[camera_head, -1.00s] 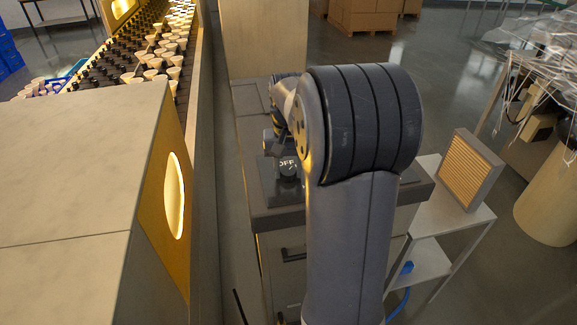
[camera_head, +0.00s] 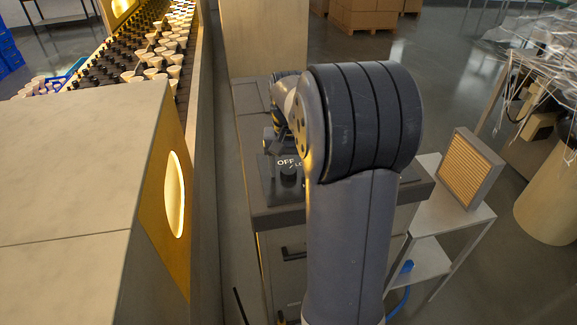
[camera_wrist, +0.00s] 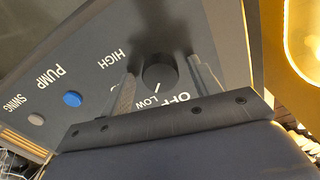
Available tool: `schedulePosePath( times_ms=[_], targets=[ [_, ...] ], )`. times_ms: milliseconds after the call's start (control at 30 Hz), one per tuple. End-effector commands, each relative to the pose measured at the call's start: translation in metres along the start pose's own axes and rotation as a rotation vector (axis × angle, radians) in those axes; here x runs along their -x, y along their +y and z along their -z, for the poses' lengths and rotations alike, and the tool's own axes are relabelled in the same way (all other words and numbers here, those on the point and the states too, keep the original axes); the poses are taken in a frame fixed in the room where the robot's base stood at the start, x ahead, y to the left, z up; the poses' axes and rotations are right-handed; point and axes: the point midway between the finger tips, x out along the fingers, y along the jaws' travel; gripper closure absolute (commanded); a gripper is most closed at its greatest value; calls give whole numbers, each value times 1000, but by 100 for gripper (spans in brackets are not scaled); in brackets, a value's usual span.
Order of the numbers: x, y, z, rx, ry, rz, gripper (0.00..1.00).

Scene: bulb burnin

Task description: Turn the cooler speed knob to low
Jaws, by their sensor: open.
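The cooler's control panel (camera_wrist: 100,60) fills much of the wrist view, with HIGH, LOW and OFF printed around the dark round speed knob (camera_wrist: 160,70). A small white mark shows at the knob's edge on the LOW and OFF side; I cannot tell exactly where it points. My gripper (camera_wrist: 164,82) is open, one finger on each side of the knob in this view. Whether the fingers touch it is unclear. In the head view the knob (camera_head: 288,174) sits below the OFF label on the cooler's top (camera_head: 262,190), and my arm hides the panel's right part.
A blue PUMP button (camera_wrist: 72,98) and a grey SWING button (camera_wrist: 36,118) are on the same panel. A conveyor with cups (camera_head: 165,60) runs along the left behind a long wall. A small side table (camera_head: 430,215) with a framed filter (camera_head: 470,168) stands at right.

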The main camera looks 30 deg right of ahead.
Motion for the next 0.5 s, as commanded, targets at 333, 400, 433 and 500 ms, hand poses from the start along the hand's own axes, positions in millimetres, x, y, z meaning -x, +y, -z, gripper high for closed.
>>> schedulePosePath(
  times_ms=[333, 400, 433, 500],
  targets=[
    [27, 0, 0, 0, 5, 1, 41],
    [42, 0, 1, 0, 4, 1, 41],
    [48, 0, 1, 0, 5, 1, 41],
    [63, 0, 1, 0, 5, 1, 41]
  ],
)
